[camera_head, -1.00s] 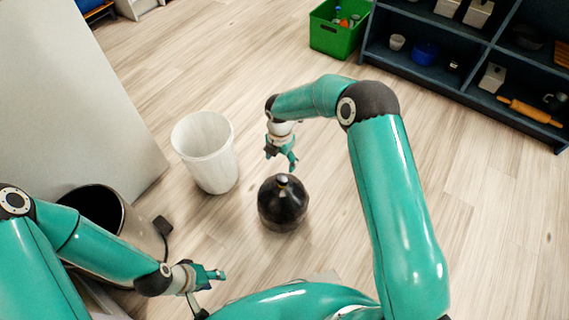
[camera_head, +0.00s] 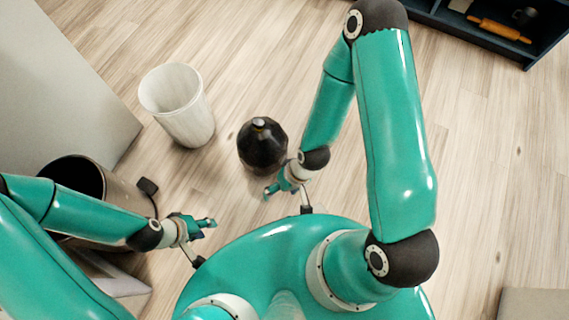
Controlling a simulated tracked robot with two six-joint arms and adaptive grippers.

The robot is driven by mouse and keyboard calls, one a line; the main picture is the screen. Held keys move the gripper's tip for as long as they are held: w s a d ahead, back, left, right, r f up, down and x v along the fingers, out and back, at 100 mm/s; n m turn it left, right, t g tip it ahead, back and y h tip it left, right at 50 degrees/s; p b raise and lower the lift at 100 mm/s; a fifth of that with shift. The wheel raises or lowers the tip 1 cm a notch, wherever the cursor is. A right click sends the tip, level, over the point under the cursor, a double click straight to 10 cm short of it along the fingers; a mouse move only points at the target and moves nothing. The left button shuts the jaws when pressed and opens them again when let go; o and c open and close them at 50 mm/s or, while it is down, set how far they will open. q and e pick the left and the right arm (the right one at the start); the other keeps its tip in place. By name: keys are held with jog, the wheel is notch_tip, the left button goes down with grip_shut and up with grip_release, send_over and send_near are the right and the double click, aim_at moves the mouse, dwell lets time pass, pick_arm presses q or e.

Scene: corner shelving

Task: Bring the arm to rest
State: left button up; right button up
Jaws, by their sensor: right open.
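My right arm comes down from the upper right, bent at the elbow. Its right gripper (camera_head: 273,189) is open and empty, low in the middle of the head view, close in front of my body. My left gripper (camera_head: 205,225) is at the lower left, in front of my body, with nothing seen in it. Its fingers are too small and edge-on to tell open from shut. A dark round bottle-like object (camera_head: 262,148) stands on the floor just beyond my right gripper, partly overlapped by the right wrist in the picture.
A white bin (camera_head: 179,98) stands on the floor left of the dark object. A metal bin with a pedal (camera_head: 118,205) stands behind my left arm. A dark shelf (camera_head: 462,32) with a rolling pin (camera_head: 499,29) is at the upper right.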

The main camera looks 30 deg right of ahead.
jog(key=shift+s+d+m, duration=0.15)
jog(key=shift+d+m, duration=0.15)
jog(key=shift+d, duration=0.2)
